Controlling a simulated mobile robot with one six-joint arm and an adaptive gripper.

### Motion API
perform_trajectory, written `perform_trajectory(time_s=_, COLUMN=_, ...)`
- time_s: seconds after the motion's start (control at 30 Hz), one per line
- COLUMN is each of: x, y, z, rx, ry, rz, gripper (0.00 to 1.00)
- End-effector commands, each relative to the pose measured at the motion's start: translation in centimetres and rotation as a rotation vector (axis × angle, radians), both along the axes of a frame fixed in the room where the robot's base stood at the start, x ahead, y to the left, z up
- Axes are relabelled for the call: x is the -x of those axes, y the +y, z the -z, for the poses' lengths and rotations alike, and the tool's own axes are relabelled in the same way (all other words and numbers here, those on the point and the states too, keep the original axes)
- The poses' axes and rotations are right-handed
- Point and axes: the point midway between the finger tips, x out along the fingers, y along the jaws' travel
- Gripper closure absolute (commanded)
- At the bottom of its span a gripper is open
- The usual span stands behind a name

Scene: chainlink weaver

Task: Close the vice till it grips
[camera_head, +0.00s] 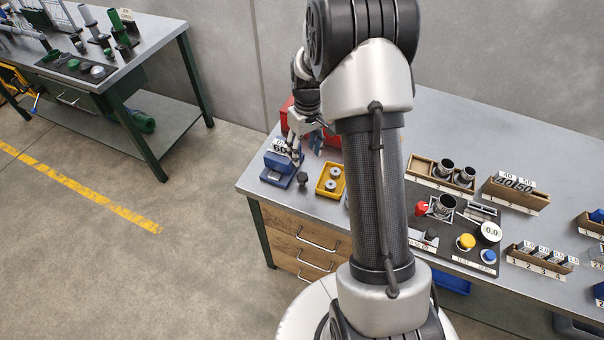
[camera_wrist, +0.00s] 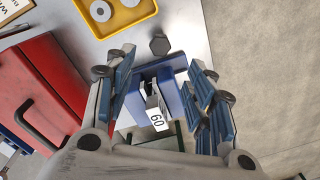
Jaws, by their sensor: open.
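The blue vice (camera_head: 274,173) stands at the left end of the workbench. In the wrist view the vice (camera_wrist: 172,97) lies between my fingers, with a pale block or plate marked "60" (camera_wrist: 157,119) at it. My gripper (camera_head: 296,149) is at the vice in the head view. In the wrist view my gripper (camera_wrist: 162,65) is open, with one blue-padded finger on each side of the vice. I cannot tell whether the fingers touch it. A dark knob-like piece (camera_wrist: 159,45) shows just beyond the vice. The gap between the vice jaws is not clear.
A yellow tray (camera_head: 321,190) with round grey parts is right of the vice. A red box with a dark handle (camera_wrist: 40,88) is close to my left finger. A dark board (camera_head: 455,246) with knobs and buttons lies farther right. The bench edge is close to the vice.

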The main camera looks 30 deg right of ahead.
Motion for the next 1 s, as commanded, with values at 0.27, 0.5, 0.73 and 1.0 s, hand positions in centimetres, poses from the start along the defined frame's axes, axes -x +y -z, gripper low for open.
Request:
perform_trajectory(time_s=0.27, x=0.1, y=0.3, z=6.4, rx=-0.002, ry=0.004, rz=0.000, gripper=0.50)
perform_trajectory(time_s=0.5, x=0.1, y=0.4, z=10.1, rx=-0.001, ry=0.002, rz=0.000, gripper=0.50)
perform_trajectory(time_s=0.73, x=0.0, y=0.5, z=11.2, rx=0.000, ry=-0.001, rz=0.000, gripper=0.50)
perform_trajectory(time_s=1.0, x=0.0, y=0.5, z=11.2, rx=0.000, ry=-0.001, rz=0.000, gripper=0.53)
